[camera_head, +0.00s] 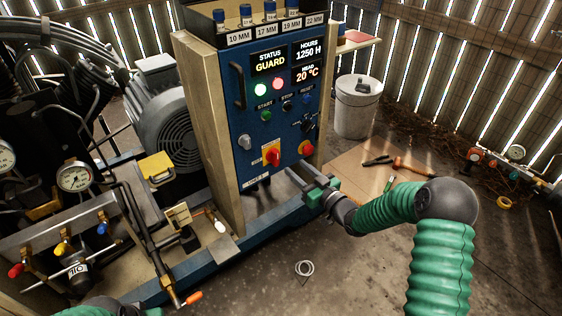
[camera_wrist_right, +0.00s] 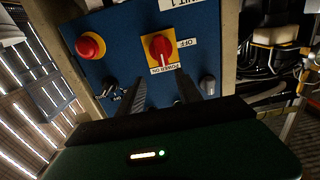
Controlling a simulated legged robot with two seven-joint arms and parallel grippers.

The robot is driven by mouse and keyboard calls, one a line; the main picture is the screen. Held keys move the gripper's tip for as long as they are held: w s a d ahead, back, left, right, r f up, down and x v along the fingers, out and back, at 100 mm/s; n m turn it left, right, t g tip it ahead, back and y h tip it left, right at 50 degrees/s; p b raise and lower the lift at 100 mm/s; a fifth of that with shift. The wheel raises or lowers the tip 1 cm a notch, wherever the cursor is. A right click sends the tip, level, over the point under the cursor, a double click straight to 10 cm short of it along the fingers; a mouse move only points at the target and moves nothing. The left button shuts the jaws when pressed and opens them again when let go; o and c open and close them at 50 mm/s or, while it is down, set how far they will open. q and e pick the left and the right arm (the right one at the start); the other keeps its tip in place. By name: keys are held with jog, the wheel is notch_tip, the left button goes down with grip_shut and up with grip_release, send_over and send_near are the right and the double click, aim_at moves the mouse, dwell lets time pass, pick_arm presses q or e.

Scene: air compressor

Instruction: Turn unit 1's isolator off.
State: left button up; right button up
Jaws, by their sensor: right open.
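Unit 1's isolator (camera_head: 272,154) is a red rotary handle on a yellow plate, low on the blue panel (camera_head: 262,112). In the right wrist view the isolator (camera_wrist_right: 160,47) appears upside down, with OFF and POWER ON labels. Its pale line runs towards POWER ON. My right gripper (camera_head: 300,178) is open and empty, below and to the right of the isolator. In the right wrist view its fingers (camera_wrist_right: 160,90) point at the panel, apart from the handle. My left gripper is out of view; only a bit of green sleeve shows at the bottom left.
A red emergency button (camera_head: 305,148) sits right of the isolator, and a grey knob (camera_head: 244,142) left of it. The screen (camera_head: 269,62) reads GUARD. Gauges and pipes (camera_head: 75,177) crowd the left.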

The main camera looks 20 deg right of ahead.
aim_at(278, 154)
jog(key=b+x, duration=0.1)
jog(key=x, duration=0.4)
jog(key=a+b+x, duration=0.1)
jog(key=x, duration=0.2)
jog(key=shift+f+b, duration=0.1)
jog(key=shift+b, duration=0.25)
jog(key=shift+w+a, duration=0.1)
jog(key=shift+w, duration=0.45)
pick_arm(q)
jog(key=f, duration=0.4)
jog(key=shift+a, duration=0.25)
pick_arm(e)
jog(key=shift+c, duration=0.4)
jog(key=shift+c, duration=1.2)
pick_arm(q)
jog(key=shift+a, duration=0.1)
pick_arm(e)
grip_shut()
